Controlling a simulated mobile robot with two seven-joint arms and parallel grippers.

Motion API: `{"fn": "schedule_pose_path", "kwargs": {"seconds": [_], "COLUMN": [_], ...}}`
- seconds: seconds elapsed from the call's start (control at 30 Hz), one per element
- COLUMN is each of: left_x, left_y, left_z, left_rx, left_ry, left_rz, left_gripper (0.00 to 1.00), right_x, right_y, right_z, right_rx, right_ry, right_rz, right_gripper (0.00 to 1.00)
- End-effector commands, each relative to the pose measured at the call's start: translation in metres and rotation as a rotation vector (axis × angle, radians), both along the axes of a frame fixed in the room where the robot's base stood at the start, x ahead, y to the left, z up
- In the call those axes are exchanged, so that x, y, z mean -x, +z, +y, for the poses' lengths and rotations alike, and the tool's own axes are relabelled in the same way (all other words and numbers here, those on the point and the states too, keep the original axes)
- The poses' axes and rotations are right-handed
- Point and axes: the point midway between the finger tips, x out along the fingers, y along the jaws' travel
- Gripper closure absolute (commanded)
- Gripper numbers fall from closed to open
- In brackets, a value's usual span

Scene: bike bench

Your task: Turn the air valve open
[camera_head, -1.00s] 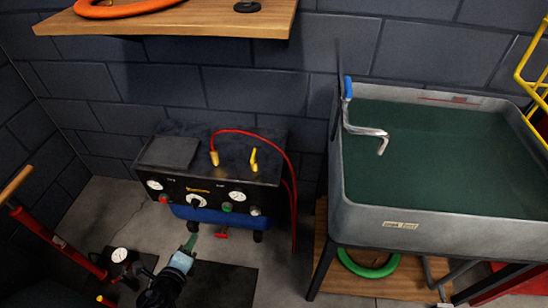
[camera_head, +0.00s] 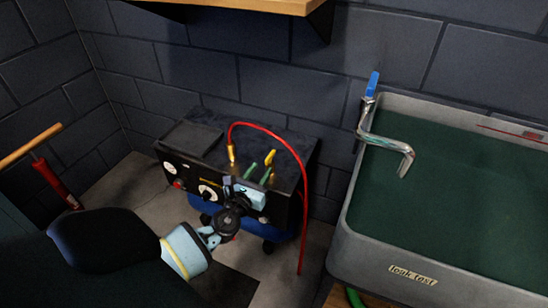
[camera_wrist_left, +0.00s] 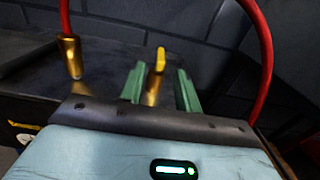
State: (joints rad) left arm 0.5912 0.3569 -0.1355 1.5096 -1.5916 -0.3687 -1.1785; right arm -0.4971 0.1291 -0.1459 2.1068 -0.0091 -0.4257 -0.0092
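The air valve, a yellow lever (camera_head: 270,157) on a brass fitting, stands on top of the black compressor (camera_head: 289,165). My left gripper (camera_head: 258,172) is in front of it, its two green fingers open and pointing at it. In the left wrist view the yellow lever (camera_wrist_left: 160,59) shows in the gap between the spread fingers (camera_wrist_left: 159,82), with clear space on both sides. I cannot tell how deep the lever sits between the fingertips; no contact is visible. The gripper body hides part of the compressor's front panel. My right gripper is not in view.
A red hose (camera_head: 303,200) arches from a brass fitting (camera_head: 231,154) left of the valve, over the compressor and down its right side. A wooden shelf (camera_head: 260,5) hangs above. A grey leak-test tank (camera_head: 365,254) with a blue-handled pipe (camera_head: 381,141) stands right.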

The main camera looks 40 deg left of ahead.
Motion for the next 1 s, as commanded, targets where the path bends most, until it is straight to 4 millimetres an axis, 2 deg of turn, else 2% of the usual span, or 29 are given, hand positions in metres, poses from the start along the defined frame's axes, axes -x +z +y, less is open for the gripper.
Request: {"fn": "schedule_pose_path", "kwargs": {"seconds": [0.3,0.5,0.7,0.93,1.0], "left_x": [-0.042,-0.063,-0.071,-0.072,-0.072], "left_y": [-0.001,-0.001,0.000,0.000,0.000], "left_z": [0.010,0.015,0.016,0.016,0.016], "left_rx": [0.003,0.004,0.005,0.005,0.005], "left_ry": [0.000,0.000,-0.001,-0.001,-0.001], "left_rz": [-0.002,0.000,0.000,0.000,0.000], "left_gripper": [0.67,0.67,0.67,0.67,0.75], "right_x": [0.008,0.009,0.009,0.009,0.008], "right_y": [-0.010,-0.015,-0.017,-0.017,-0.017], "right_z": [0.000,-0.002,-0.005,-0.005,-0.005], "right_rx": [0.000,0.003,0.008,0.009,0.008], "right_ry": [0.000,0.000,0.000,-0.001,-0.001], "right_rz": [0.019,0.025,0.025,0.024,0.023], "right_gripper": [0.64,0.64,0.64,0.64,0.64]}}
